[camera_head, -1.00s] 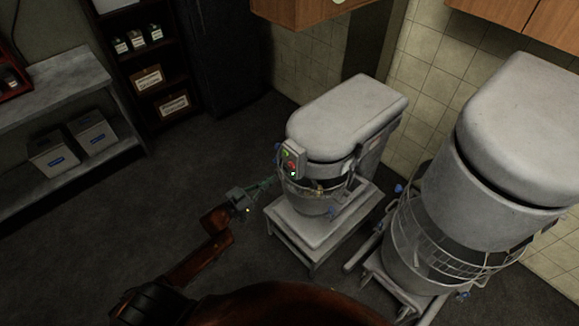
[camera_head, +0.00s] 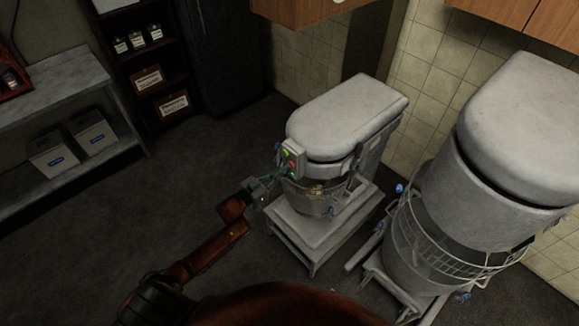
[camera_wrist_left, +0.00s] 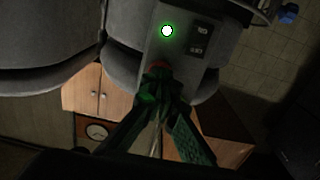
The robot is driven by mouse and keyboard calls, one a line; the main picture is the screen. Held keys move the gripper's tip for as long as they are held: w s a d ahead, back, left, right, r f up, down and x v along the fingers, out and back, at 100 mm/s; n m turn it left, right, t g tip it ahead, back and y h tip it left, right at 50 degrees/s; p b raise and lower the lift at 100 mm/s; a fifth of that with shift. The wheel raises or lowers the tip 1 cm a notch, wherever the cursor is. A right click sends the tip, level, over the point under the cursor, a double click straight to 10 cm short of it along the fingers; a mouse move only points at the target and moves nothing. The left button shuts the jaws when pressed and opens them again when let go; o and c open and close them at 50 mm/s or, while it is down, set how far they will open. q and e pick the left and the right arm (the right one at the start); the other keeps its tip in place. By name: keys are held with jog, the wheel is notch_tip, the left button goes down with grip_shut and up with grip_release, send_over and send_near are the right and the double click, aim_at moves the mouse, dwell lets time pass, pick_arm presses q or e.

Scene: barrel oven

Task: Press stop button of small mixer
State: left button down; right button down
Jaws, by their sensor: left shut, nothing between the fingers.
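The small mixer (camera_head: 345,115) stands on a low metal table, with a grey control panel (camera_head: 298,150) on its front left. The panel has a green button (camera_head: 286,152) and, below it, a red button (camera_head: 293,165). My left gripper (camera_head: 284,176) is shut and empty, its fingertips at the panel's lower part. In the left wrist view, the closed fingertips (camera_wrist_left: 160,76) lie over the red button (camera_wrist_left: 158,65) and partly hide it; I cannot tell whether they touch. A bright green-white light (camera_wrist_left: 167,31) glows on the panel. My right gripper is out of view.
A larger mixer (camera_head: 510,130) with a wire guard stands to the right. Grey shelves (camera_head: 50,90) with white boxes are at the left. A dark shelf unit (camera_head: 150,60) is at the back. The floor between is clear.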

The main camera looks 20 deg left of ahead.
pick_arm(q)
jog(key=shift+w+d, duration=0.1)
jog(key=shift+w, duration=0.25)
jog(key=p+v, duration=0.3)
jog(key=v, duration=0.5)
dwell(0.6)
